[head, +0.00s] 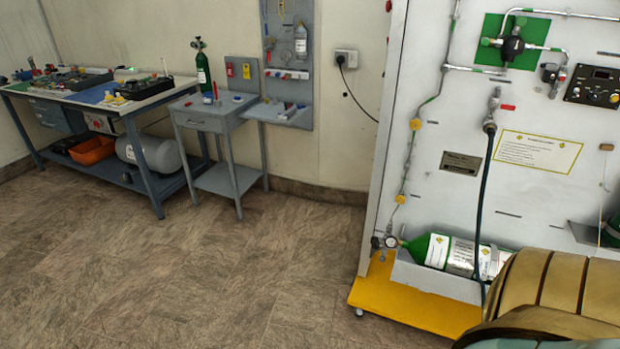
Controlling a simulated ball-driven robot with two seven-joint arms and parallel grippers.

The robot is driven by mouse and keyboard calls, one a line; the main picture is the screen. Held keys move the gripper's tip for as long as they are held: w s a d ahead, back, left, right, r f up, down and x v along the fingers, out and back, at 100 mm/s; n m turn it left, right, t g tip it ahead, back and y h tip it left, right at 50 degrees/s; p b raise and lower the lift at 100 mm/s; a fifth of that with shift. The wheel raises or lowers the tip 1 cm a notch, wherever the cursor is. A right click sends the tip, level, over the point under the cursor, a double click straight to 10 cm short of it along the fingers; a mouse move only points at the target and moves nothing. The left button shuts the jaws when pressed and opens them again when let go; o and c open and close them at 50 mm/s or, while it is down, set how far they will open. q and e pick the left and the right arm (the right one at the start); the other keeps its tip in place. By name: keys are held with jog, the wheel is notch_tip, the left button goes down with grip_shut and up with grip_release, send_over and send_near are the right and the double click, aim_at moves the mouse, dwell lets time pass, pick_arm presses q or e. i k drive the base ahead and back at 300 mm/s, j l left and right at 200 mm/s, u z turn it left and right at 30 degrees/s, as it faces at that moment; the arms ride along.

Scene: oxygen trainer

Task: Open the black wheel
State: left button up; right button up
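A dark, wheel-like valve part (512,47) sits on a green square plate (536,35) near the top of the white trainer panel (440,225), with metal pipes running to it. I cannot tell whether this is the black wheel of the task, or how far it is turned. A green cylinder with white labels (460,253) lies in a tray at the panel's foot, with a gauge (391,242) at its left end. Gold and teal parts of mine cover the bottom right corner. Neither gripper shows.
The trainer stands on a yellow base (412,304) that sticks out at floor level. A black hose (483,200) hangs down the panel. A small grey table (213,112) and a workbench (130,104) stand along the back wall. The floor (220,280) left of the trainer is clear.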

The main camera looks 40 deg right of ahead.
aim_at(375, 243)
jog(key=i+j, duration=0.15)
jog(key=i, duration=1)
jog(key=i+z, duration=0.4)
jog(key=i+j+z, duration=0.15)
jog(key=z, duration=0.25)
jog(key=i+j+z, duration=0.2)
jog(key=z, duration=0.2)
jog(key=i, duration=0.1)
